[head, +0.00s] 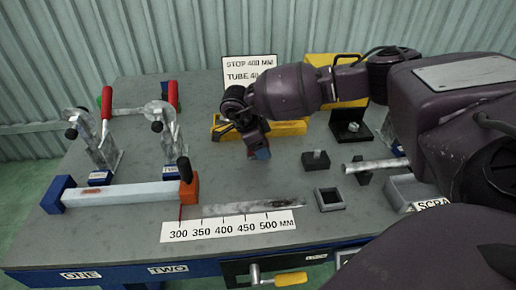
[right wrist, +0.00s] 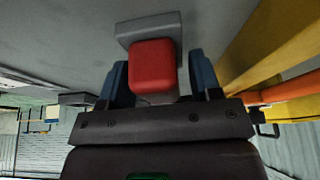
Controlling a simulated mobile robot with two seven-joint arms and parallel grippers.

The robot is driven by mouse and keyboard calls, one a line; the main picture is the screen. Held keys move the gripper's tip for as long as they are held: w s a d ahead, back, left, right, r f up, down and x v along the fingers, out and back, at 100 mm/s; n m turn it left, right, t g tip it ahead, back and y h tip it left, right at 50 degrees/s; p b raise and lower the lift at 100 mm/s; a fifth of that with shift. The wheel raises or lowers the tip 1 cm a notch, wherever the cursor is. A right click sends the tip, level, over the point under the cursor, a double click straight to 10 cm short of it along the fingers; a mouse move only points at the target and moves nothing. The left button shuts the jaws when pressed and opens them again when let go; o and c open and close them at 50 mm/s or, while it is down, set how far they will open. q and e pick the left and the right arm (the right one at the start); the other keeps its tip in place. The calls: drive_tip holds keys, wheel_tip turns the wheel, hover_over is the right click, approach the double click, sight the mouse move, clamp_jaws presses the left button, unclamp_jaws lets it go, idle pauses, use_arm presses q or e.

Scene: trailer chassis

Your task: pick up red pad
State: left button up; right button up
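The red pad (right wrist: 153,68) is a rounded red block in the right wrist view, in front of a grey block (right wrist: 128,38). The blue fingertips of my right gripper (right wrist: 160,76) are apart, one on each side of the pad. A gap shows between the pad and the right-hand finger; the left-hand finger looks closer, and I cannot tell whether it touches. In the head view my right gripper (head: 259,150) points down over the table, and I cannot make out the pad there. My left gripper is not in view.
Yellow parts (head: 287,127) stand close beside and behind the right gripper. Two red-handled clamps (head: 107,112) and a white bar (head: 120,194) are at the left. A ruler (head: 228,227), a small black frame (head: 329,199) and a black block (head: 315,160) are nearer the front. The table's middle (head: 225,175) is clear.

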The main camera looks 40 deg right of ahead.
drive_tip(key=c, duration=0.7)
drive_tip(key=shift+o, duration=0.2)
drive_tip(key=shift+r, duration=0.1)
drive_tip(key=shift+r, duration=0.3)
wheel_tip(320, 180, up, 19)
drive_tip(key=p, duration=0.3)
drive_tip(key=shift+r, duration=0.15)
drive_tip(key=o, duration=0.4)
drive_tip(key=shift+c, duration=1.2)
